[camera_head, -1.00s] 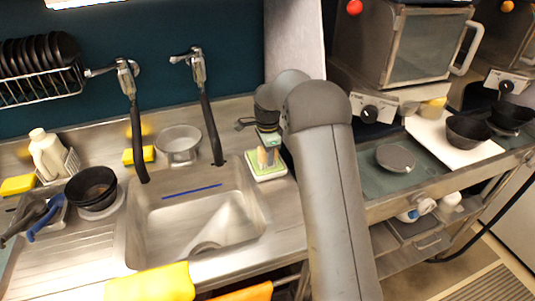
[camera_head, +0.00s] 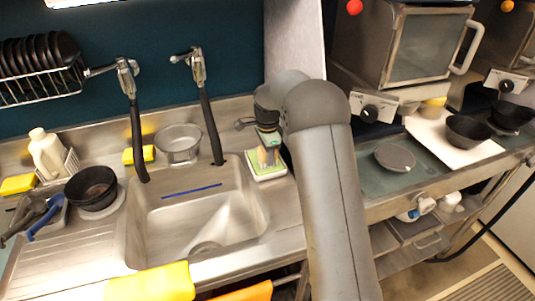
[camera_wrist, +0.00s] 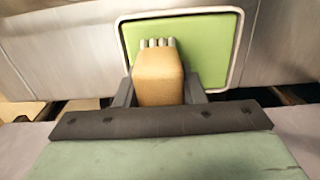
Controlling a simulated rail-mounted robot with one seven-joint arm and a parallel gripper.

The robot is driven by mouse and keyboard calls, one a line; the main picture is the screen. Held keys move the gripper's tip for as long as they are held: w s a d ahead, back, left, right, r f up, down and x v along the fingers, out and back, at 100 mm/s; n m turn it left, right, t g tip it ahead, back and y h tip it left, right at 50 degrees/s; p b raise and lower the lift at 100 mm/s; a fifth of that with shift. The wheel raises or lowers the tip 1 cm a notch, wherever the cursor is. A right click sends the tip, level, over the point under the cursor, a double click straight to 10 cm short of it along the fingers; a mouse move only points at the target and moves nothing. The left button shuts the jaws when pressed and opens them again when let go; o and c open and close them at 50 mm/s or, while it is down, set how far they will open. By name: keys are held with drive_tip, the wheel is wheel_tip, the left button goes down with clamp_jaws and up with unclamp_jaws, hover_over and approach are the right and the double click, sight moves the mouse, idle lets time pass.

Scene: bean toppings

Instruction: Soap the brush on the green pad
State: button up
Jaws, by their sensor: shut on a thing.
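The green pad (camera_wrist: 208,50) lies in a white-rimmed tray on the counter, right of the sink; it also shows in the head view (camera_head: 266,174). The brush (camera_wrist: 158,78) has a tan wooden body with pale bristle tufts at its far end. My gripper (camera_wrist: 158,98) is shut on the brush, with a dark finger on each side. In the head view my gripper (camera_head: 267,146) points down over the pad. The bristle end overlaps the green surface in the wrist view; I cannot tell whether it touches. My arm partly covers the area to the right.
The sink (camera_head: 205,215) is just left of the pad, with two black-hosed taps above it. A metal pot (camera_head: 179,140) and a yellow sponge (camera_head: 138,155) stand behind it. Black bowls (camera_head: 91,187) stand left. A grey disc (camera_head: 395,158) lies on the right counter.

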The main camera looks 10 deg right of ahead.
drive_tip(key=shift+r+p, duration=2.25)
drive_tip(key=shift+r, duration=1.25)
